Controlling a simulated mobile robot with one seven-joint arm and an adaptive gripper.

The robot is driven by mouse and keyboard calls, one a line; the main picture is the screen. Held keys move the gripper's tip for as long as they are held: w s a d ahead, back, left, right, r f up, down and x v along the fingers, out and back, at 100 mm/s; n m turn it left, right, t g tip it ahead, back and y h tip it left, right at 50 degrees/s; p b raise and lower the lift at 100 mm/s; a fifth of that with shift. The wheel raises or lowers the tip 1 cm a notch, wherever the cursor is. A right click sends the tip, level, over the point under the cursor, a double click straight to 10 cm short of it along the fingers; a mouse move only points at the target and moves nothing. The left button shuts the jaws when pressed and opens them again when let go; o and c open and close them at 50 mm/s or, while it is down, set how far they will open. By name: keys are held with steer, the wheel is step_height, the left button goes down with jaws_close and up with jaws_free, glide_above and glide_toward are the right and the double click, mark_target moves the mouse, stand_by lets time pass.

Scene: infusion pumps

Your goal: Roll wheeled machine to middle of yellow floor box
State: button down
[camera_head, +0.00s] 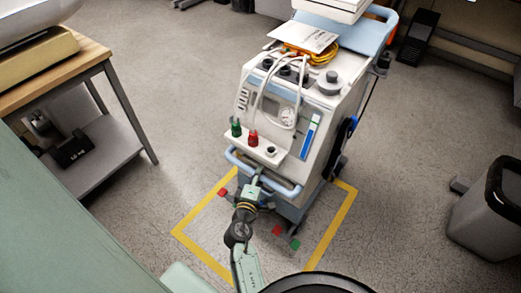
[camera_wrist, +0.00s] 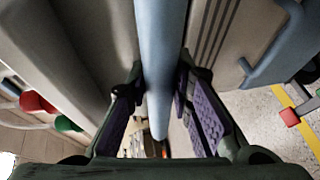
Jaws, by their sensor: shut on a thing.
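The wheeled machine (camera_head: 272,120) stands upright in the middle of the head view. It is white and pale blue, with a gauge, knobs, and a red and a green fitting. A blue handle bar (camera_head: 290,190) runs across its lower front. My gripper (camera_head: 254,182) is shut on this bar, which also shows in the wrist view (camera_wrist: 160,60) between the purple finger pads. The yellow floor box (camera_head: 343,222) is a taped outline on the floor. The machine hides the far line.
A wooden-topped table (camera_head: 88,56) with a lower shelf stands at the left. A grey bin (camera_head: 490,215) stands at the right. A green surface (camera_head: 60,240) fills the lower left corner. Floor is clear on both sides of the machine.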

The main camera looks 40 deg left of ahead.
stand_by(0.3)
steer(key=c, duration=1.4)
jaws_free()
